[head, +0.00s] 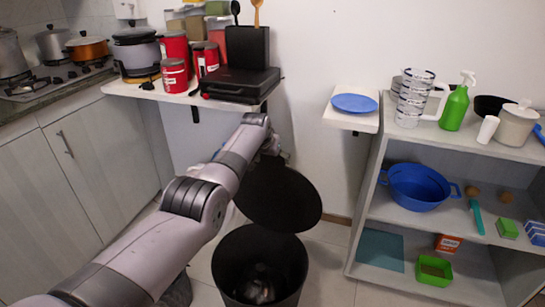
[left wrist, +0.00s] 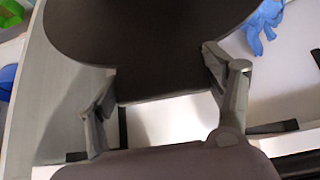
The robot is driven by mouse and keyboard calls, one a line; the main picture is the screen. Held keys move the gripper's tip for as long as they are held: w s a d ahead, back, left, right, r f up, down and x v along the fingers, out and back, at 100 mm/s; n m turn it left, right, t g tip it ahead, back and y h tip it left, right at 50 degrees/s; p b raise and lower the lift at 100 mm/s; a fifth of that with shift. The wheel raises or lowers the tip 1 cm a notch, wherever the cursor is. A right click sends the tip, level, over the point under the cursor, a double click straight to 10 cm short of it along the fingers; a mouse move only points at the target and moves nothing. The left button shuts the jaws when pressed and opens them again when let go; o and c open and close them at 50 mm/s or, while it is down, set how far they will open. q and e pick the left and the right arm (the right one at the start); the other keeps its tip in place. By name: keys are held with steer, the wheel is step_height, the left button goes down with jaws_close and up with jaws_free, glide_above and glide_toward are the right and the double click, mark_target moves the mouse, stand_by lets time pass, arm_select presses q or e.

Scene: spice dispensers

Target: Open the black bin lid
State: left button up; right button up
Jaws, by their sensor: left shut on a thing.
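The black bin (head: 260,292) stands on the floor at the bottom centre of the head view. Its black round lid (head: 278,198) is raised and tilted up behind the opening, and crumpled contents show inside the bin. My left gripper (head: 276,158) is at the lid's upper edge, partly hidden behind my own arm. In the left wrist view the dark lid (left wrist: 150,45) lies between the two fingers of my left gripper (left wrist: 162,90), which is shut on its edge. My right gripper is not in view.
A wall shelf (head: 150,92) with red tins and a black appliance (head: 240,86) is just above my left wrist. A grey shelf unit (head: 372,190) stands right of the bin, holding a blue colander (head: 418,187). Floor between them is clear. A blue glove-like thing (left wrist: 264,22) shows in the wrist view.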

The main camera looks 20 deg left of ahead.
arm_select(q)
steer(key=shift+r, duration=0.15)
steer(key=o, duration=1.7)
steer(key=shift+v, duration=5.9)
